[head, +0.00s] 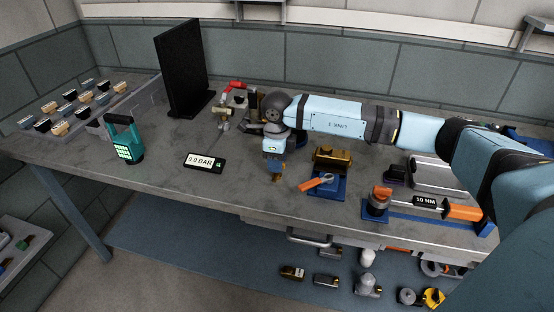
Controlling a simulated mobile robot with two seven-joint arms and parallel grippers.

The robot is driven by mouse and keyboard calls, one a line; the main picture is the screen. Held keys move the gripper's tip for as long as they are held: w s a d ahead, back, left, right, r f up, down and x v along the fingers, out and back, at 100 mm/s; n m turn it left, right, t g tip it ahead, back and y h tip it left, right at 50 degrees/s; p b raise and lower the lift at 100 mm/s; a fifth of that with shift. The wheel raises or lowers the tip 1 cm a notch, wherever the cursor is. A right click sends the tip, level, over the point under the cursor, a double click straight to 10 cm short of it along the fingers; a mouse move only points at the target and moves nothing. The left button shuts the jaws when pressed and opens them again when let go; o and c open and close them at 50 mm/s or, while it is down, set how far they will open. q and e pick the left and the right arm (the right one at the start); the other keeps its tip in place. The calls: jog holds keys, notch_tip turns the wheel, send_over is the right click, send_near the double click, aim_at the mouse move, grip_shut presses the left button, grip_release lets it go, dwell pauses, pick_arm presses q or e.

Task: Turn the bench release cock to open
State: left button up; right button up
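The lever lies roughly sideways. My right gripper (277,173) hangs from the wrist, pointing down over the bench, to the right of and nearer than the cock. It looks apart from the lever. Its fingertips are small and partly hidden, so their opening is unclear. A display (204,162) reads 0.0 BAR. My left gripper is not in view.
A black upright panel (180,68) stands left of the cock. A teal device (124,140) and a tray of small blocks are further left. A brass fixture with an orange lever (318,182) and a torque wrench (460,211) lie right. The bench's front left is clear.

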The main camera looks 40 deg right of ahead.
notch_tip(320, 180, up, 14)
dwell(0.4)
jog(key=shift+f, duration=0.1)
dwell(0.3)
